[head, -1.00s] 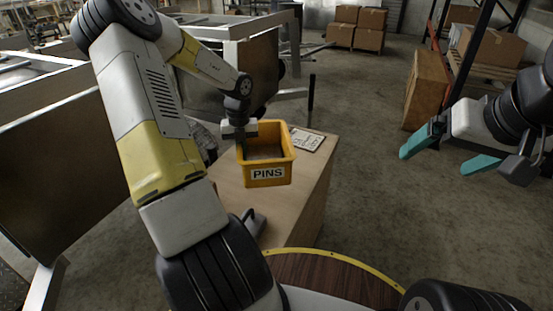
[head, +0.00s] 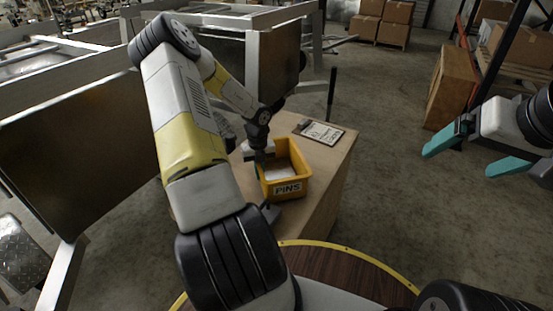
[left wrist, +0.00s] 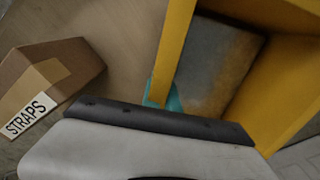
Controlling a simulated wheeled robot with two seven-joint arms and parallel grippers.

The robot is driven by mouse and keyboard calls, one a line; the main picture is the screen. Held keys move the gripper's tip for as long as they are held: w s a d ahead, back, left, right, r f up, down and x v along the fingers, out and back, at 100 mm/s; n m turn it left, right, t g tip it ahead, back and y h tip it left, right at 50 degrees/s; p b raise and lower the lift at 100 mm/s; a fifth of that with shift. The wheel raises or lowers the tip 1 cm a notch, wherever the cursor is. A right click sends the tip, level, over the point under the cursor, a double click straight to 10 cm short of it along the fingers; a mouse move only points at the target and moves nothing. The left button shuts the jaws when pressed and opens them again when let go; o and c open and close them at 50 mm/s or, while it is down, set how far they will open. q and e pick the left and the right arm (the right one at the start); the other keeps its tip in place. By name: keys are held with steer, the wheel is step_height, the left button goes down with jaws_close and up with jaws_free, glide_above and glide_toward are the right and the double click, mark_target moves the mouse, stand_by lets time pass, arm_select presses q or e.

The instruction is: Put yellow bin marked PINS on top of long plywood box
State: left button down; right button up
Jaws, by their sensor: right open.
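The yellow bin marked PINS (head: 288,187) is over the top of the long plywood box (head: 328,165) in the head view. I cannot tell whether its base touches the wood. My left gripper (head: 262,163) is at the bin's left wall. In the left wrist view the yellow wall (left wrist: 176,40) runs down to a teal fingertip (left wrist: 172,97), and the gripper appears shut on that wall. My right gripper (head: 474,158) is open and empty, out to the right over the floor.
A clipboard (head: 320,132) lies on the plywood top behind the bin. A small grey object (head: 268,212) is in front of the bin. A cardboard box marked STRAPS (left wrist: 50,85) shows in the left wrist view.

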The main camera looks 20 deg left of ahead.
arm_select(q)
steer(key=shift+f, duration=0.5)
steer(key=c, duration=1.6)
jaws_free()
steer(key=shift+f, duration=0.15)
steer(key=shift+c, duration=0.2)
